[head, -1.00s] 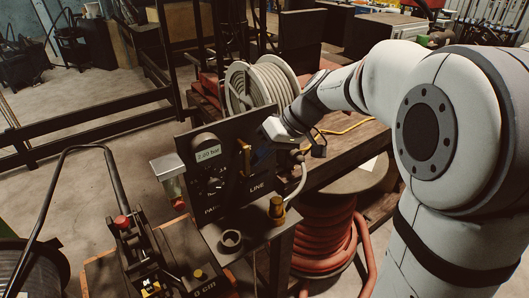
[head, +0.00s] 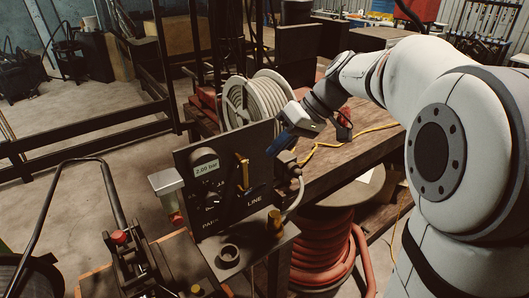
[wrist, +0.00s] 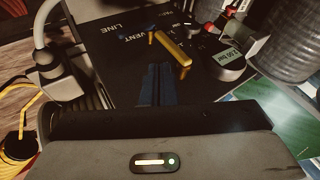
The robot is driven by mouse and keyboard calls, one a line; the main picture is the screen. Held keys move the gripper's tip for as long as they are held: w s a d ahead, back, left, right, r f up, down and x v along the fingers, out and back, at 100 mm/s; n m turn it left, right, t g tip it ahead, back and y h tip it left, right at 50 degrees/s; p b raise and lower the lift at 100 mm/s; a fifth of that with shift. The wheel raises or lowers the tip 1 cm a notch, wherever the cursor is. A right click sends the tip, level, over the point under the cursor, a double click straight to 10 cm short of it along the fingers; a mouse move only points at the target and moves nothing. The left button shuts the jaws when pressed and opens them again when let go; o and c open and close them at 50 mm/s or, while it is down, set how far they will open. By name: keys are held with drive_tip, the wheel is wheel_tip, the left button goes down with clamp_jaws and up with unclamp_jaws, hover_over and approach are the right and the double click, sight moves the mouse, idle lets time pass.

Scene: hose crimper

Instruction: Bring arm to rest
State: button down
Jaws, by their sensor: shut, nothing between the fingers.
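My gripper (head: 279,147) is at the upper right edge of the dark control panel (head: 206,221) in the head view. Its narrow blue fingers (wrist: 157,86) are shut together and empty in the wrist view, with the panel face beyond them. The arm is raised and bent, reaching in from the right. A yellow lever (head: 242,172) on the panel stands roughly upright in the head view; it also shows beyond the fingertips in the wrist view (wrist: 173,48). I see no contact between fingers and lever.
A gauge (head: 206,168) on the panel reads about 2.00 bar. A hose reel (head: 252,101) stands behind the panel on a wooden bench (head: 349,151). A red hose coil (head: 322,246) is below. A crimper with a long bent handle (head: 104,176) is at the front left.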

drive_tip(key=s+d+f+m+t+h, duration=0.1)
drive_tip(key=s+d+f+m+h, duration=0.2)
drive_tip(key=s+f, duration=0.3)
drive_tip(key=s+d+f+m+t+h, duration=0.1)
drive_tip(key=s+d+f+m+h, duration=0.3)
drive_tip(key=s, duration=0.7)
drive_tip(key=shift+s+d+f+t+h, duration=0.3)
drive_tip(key=shift+s+d+f+h, duration=0.1)
drive_tip(key=shift+d+f, duration=0.45)
drive_tip(key=shift+s, duration=0.1)
